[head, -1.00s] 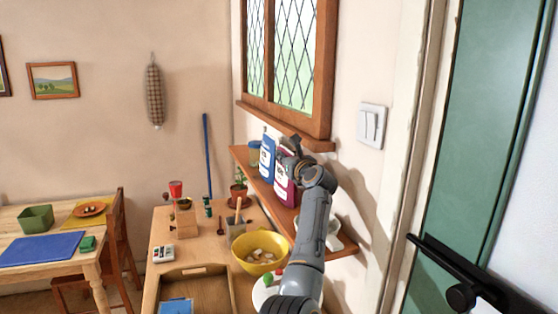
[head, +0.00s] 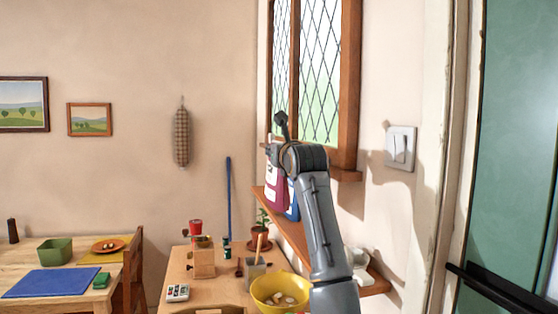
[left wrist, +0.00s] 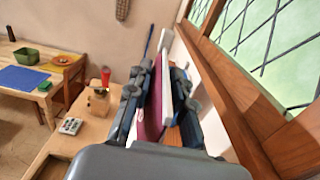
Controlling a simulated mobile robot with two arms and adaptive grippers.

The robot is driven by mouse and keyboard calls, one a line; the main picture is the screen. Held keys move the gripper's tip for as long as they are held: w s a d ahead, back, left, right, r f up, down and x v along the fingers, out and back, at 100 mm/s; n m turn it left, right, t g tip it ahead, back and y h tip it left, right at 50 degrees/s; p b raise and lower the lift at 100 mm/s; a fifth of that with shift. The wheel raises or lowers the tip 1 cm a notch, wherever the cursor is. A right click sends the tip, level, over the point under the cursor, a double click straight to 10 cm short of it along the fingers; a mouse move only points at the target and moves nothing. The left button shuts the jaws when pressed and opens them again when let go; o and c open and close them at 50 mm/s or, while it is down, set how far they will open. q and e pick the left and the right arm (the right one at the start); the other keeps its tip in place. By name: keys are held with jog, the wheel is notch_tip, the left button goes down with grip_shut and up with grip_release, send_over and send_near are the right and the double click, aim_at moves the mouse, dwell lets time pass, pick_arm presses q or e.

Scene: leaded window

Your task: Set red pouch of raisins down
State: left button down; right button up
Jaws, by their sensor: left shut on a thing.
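The red pouch of raisins, a dark maroon packet with a white panel (head: 277,190), is upright at the far part of the wall shelf (head: 300,238). In the left wrist view the pouch (left wrist: 155,105) stands edge-on between the two fingers of my left gripper (left wrist: 165,88), which is shut on it. In the head view my left wrist hides most of the fingers and the pouch's top. I cannot tell whether its base touches the shelf. My right gripper is not in view.
A blue packet (head: 293,203) stands close to the right of the pouch. The window frame (head: 350,90) and sill are just above the shelf. Below are a yellow bowl (head: 268,302), a potted plant (head: 261,235) and a wooden block (head: 204,262). White crockery sits at the shelf's near end.

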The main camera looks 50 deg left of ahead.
pick_arm(q)
jog(key=shift+s+a+r, duration=0.1)
jog(key=shift+s+r, duration=0.15)
jog(key=shift+s, duration=0.4)
jog(key=s+d+f+n+g+y+b, duration=0.1)
jog(key=s+d+f+g+b, duration=0.15)
jog(key=s+f, duration=0.6)
jog(key=s+d+f+n+g+b, duration=0.1)
jog(key=s+d+f+b, duration=0.3)
jog(key=f, duration=0.7)
jog(key=s+d+f+n+g+y+b, duration=0.1)
jog(key=s+d+f+g+b, duration=0.15)
jog(key=s+f, duration=0.6)
jog(key=w+a+f+p, duration=0.1)
jog(key=w+a+f, duration=0.7)
jog(key=a+f, duration=0.4)
jog(key=shift+w+a+f, duration=0.15)
jog(key=shift+a+f, duration=0.05)
jog(key=shift+f, duration=0.75)
